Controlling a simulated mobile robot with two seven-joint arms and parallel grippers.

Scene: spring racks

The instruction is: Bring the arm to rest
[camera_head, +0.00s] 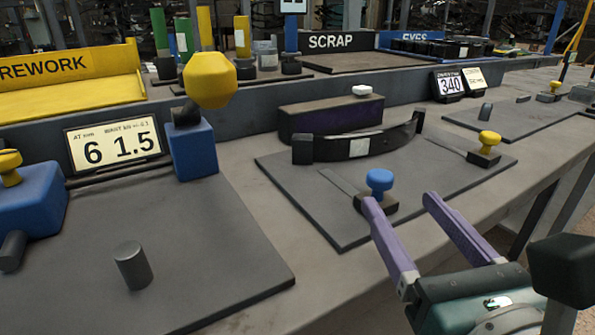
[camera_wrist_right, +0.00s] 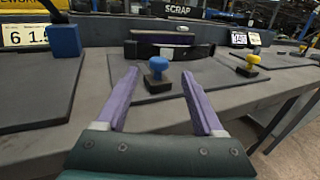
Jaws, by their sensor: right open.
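My right gripper (camera_head: 400,228) comes in from the lower right in the head view. Its two purple fingers are apart with nothing between them, and it hangs above the front edge of the workbench. It also shows in the right wrist view (camera_wrist_right: 155,95), fingers spread. A blue-knobbed stamp-like piece (camera_head: 379,182) on a dark base stands just beyond the fingertips; in the right wrist view the blue knob (camera_wrist_right: 158,66) appears between the fingers. Whether a fingertip touches it I cannot tell. My left gripper is not in view.
The dark middle plate (camera_head: 290,195) bears a curved black piece (camera_head: 360,146) and a yellow-knobbed piece (camera_head: 486,145). A left plate (camera_head: 200,260) has a short peg (camera_head: 132,266) and blue blocks. A yellow REWORK bin (camera_head: 70,85) and SCRAP tray (camera_head: 370,60) stand behind.

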